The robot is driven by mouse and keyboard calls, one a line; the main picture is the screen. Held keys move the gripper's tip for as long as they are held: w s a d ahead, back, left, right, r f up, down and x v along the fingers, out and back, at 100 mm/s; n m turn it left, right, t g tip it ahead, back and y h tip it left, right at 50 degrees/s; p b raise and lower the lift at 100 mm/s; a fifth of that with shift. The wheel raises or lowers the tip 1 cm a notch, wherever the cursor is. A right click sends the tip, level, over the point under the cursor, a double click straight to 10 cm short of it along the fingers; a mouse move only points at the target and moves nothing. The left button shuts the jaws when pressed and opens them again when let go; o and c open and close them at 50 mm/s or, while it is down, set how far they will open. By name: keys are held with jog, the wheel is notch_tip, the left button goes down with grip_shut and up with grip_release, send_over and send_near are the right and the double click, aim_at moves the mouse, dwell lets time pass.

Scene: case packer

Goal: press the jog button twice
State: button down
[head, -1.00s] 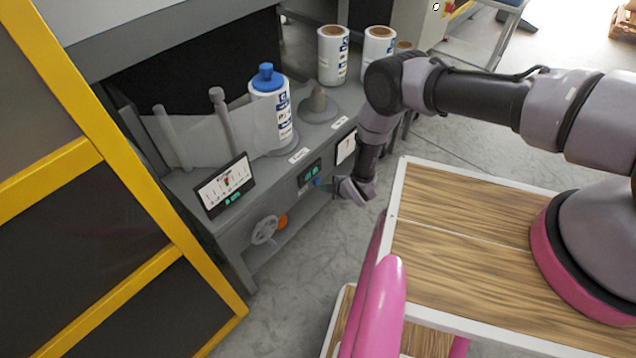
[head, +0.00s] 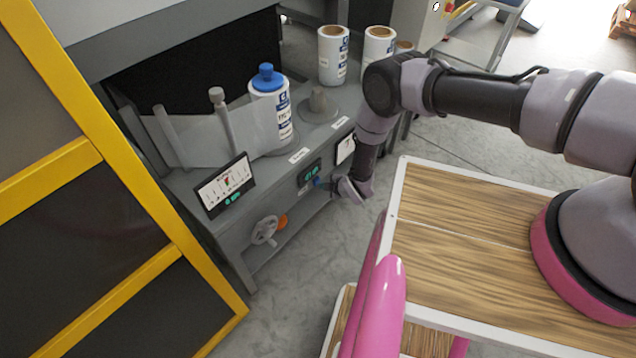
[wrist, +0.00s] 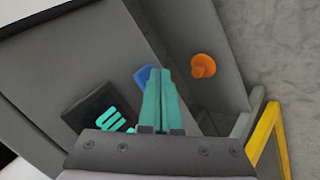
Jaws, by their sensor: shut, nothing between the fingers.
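The blue button (head: 317,182) sits on the front of the grey machine beside a small dark display with teal digits (head: 311,173). The button also shows in the wrist view (wrist: 142,74), partly hidden behind my fingers. My gripper (head: 328,186) is in front of the machine face, its fingertips at or very near the button. In the wrist view my teal fingers (wrist: 160,72) are together with nothing between them, and their tips overlap the button's edge. I cannot tell whether they touch it.
An orange knob (head: 282,221) and a grey handwheel (head: 265,230) are on the machine front, to the left and below. A tilted panel (head: 226,185) stands on the ledge. A film roll with a blue cap (head: 268,110) stands behind. A yellow-framed guard (head: 92,158) closes the left side.

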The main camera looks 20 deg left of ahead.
jog(key=shift+w+a, duration=0.15)
jog(key=shift+a, duration=0.25)
dwell(0.5)
jog(key=shift+s+d, duration=0.35)
jog(key=shift+d, duration=0.45)
jog(key=shift+d, duration=0.1)
jog(key=d, duration=0.1)
jog(key=s+d, duration=0.1)
jog(key=d, duration=0.1)
jog(key=s+d, duration=0.1)
jog(key=shift+d, duration=0.25)
jog(key=shift+w, duration=0.1)
dwell(0.6)
